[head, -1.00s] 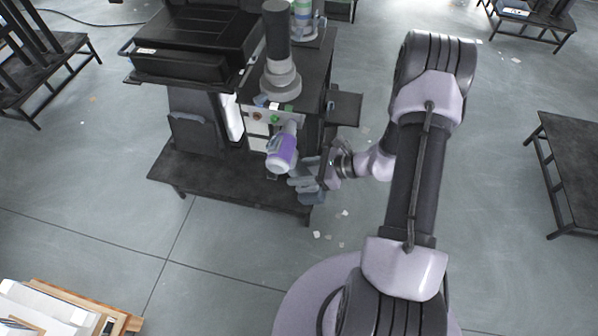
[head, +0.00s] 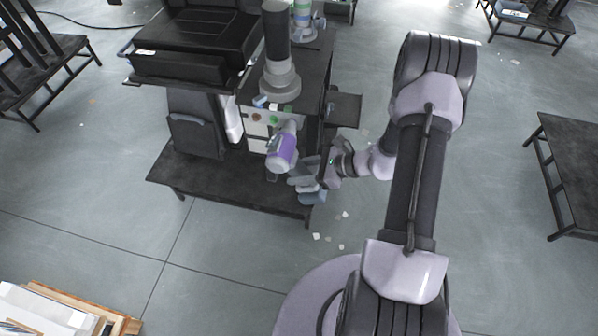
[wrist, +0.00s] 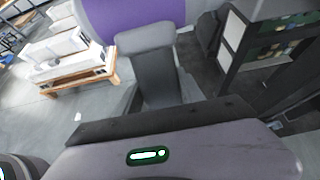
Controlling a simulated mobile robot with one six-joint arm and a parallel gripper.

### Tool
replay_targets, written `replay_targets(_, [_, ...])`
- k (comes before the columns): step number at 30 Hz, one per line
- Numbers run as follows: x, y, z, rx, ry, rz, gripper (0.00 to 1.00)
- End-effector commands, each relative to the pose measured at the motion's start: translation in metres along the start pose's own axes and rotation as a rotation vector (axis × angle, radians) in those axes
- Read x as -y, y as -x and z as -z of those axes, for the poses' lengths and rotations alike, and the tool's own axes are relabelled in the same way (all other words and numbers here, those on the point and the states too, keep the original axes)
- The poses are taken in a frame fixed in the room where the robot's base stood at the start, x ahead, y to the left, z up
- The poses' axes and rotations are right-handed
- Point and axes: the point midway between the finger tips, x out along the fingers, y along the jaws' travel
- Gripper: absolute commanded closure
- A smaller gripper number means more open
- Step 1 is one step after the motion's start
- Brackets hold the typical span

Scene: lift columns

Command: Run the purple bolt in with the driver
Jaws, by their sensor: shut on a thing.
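The driver (head: 283,151) has a rounded grey body with a purple band. In the head view it lies in front of the panel of the dark machine stand, its narrow grey end toward the panel. The purple band (wrist: 128,11) fills the top of the wrist view, with a grey handle (wrist: 150,62) below it. My gripper (head: 308,180) is shut on the driver's handle, to the lower right of its body. I cannot make out the purple bolt; the driver may hide it. I cannot tell whether the driver's tip touches the panel.
The panel (head: 257,131) carries coloured knobs on the stand. A grey column (head: 278,55) stands above it. A low dark shelf (head: 225,185) juts out below the driver. A dark table (head: 573,160) is at the right, and a pale wooden stack (head: 60,312) lower left.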

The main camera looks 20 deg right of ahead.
Motion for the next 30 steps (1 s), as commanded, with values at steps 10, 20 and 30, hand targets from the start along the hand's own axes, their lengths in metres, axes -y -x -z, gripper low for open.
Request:
replay_targets(10, [-0.004,0.001,-0.001,0.003,-0.003,0.005,1.0])
replay_targets(20, [-0.029,0.0,0.0,0.002,-0.003,0.003,1.0])
replay_targets(30, [-0.049,0.0,-0.001,0.001,-0.001,0.003,1.0])
